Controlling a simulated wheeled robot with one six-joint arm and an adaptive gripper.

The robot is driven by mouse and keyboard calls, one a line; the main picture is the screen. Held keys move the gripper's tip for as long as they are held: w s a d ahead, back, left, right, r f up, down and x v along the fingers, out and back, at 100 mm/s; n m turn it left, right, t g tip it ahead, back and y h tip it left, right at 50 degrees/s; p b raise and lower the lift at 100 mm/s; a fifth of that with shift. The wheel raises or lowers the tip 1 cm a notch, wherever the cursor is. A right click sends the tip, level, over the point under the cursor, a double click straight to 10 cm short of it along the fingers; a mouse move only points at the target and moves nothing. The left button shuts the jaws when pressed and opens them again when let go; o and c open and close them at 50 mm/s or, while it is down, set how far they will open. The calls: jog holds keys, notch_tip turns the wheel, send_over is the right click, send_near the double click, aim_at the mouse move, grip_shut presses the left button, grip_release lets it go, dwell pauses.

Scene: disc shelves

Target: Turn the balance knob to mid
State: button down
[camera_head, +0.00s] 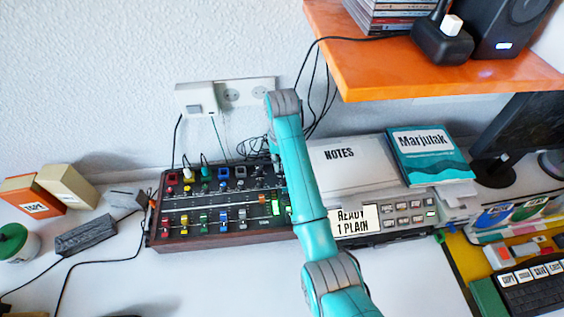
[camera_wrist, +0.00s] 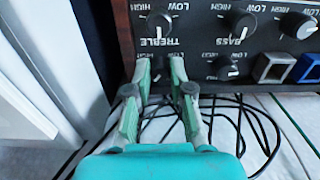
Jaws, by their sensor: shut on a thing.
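The dark mixer with wooden edges (camera_head: 215,238) stands against the wall in the head view, with rows of coloured knobs and sliders. In the wrist view its black panel (camera_wrist: 197,52) shows a knob marked TREBLE (camera_wrist: 160,22) and one marked BASS (camera_wrist: 240,22). My gripper (camera_wrist: 160,68) has its two pale green fingers shut around a knob just below TREBLE. That knob is mostly hidden and its name cannot be read; I take it for the balance knob. In the head view my arm hides the gripper.
Another small knob (camera_wrist: 228,68) sits right of my fingers, and blue and grey square caps (camera_wrist: 308,68) lie further right. Loose black cables (camera_wrist: 240,110) run below the panel. An orange shelf (camera_head: 430,75) overhangs at upper right.

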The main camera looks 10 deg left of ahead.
jog(key=n, duration=0.4)
dwell(0.4)
jog(key=c, duration=1)
grip_release()
jog(key=shift+c, duration=0.2)
